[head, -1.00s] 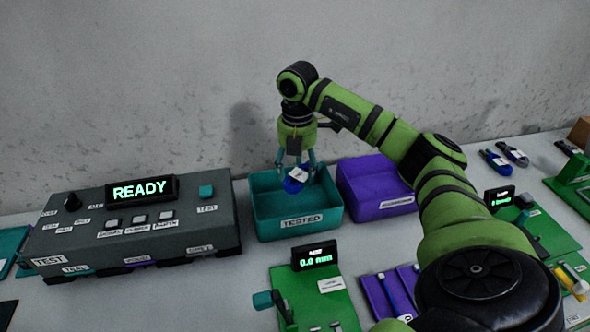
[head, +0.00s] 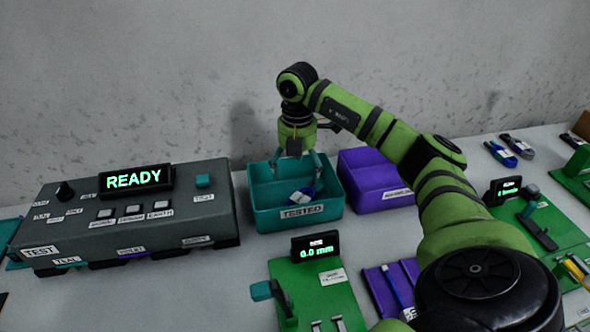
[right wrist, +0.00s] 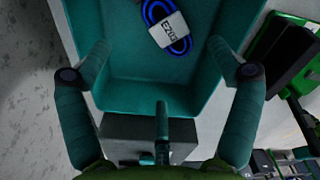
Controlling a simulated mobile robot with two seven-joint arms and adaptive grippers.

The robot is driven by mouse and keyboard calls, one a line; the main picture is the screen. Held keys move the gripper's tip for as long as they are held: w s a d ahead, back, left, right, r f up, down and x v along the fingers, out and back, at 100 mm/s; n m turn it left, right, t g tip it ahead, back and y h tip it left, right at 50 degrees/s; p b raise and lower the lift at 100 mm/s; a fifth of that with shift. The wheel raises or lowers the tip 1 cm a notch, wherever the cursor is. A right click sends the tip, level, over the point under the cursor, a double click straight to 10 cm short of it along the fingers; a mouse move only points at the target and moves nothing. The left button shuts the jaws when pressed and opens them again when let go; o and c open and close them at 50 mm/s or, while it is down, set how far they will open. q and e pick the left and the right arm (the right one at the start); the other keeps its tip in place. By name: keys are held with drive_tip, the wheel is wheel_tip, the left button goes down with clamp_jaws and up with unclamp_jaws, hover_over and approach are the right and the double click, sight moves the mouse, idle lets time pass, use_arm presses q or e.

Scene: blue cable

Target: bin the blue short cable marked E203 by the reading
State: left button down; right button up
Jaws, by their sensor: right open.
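The blue short cable (head: 302,196) lies coiled with a white tag in the teal bin marked TESTED (head: 298,212). In the right wrist view the cable (right wrist: 176,44) shows its tag reading E203, and it rests on the floor of the teal bin (right wrist: 150,98). My right gripper (head: 296,165) is open and empty over the bin, its fingers (right wrist: 158,65) spread wide with the cable apart from them. The tester box (head: 130,222) shows READY on its display (head: 138,179). My left gripper is not in view.
A purple bin (head: 372,180) stands right of the teal bin. A green gauge (head: 315,295) reading 0.0 mm is in front. Purple holders (head: 385,290) and more green fixtures (head: 530,235) lie to the right. Other coiled cables (head: 508,150) lie at the back right.

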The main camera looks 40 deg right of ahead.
drive_tip(key=shift+r, duration=0.1)
wheel_tip(320, 180, up, 12)
idle(0.5)
idle(0.5)
